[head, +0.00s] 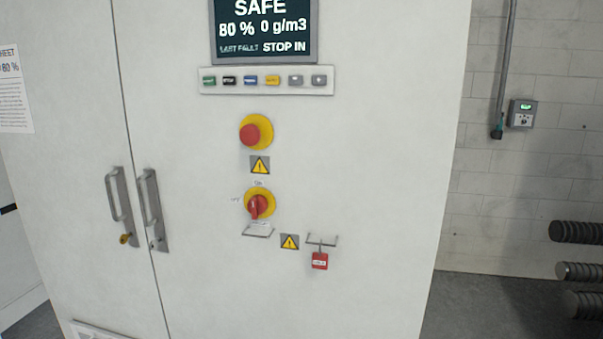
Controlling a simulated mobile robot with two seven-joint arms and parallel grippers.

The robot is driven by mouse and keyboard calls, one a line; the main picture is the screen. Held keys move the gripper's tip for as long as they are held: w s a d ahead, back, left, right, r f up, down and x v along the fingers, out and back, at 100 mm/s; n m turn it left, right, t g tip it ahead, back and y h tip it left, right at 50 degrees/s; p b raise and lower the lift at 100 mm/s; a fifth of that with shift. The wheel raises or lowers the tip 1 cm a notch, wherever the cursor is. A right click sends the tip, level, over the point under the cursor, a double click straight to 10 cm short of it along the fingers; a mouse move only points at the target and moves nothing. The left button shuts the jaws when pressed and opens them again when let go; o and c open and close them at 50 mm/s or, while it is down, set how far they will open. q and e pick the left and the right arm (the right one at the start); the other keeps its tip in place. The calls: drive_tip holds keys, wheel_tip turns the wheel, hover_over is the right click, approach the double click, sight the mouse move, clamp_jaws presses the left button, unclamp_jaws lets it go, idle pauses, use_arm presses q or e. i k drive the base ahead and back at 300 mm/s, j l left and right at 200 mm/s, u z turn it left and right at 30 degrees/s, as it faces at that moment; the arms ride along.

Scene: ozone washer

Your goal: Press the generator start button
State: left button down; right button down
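A white control cabinet (350,150) fills most of the head view. Near its top is a strip (265,89) with a row of small buttons. The leftmost button is green (209,81), and its label is too small to read surely; it may be the start button. A black button (229,81), a blue button (250,80) and a yellow button (272,80) follow, then two grey ones. Above, a display (264,28) reads SAFE, 80 % and 0 g/m3, with a line ending STOP IN. Neither of my grippers is in view.
Below the strip are a red emergency button (250,134) on yellow and a red rotary switch (258,205). A red padlock (320,261) hangs lower right. Door handles (150,210) stick out at left.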

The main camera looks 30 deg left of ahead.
sight(207, 81)
drive_tip(key=u, duration=1.35)
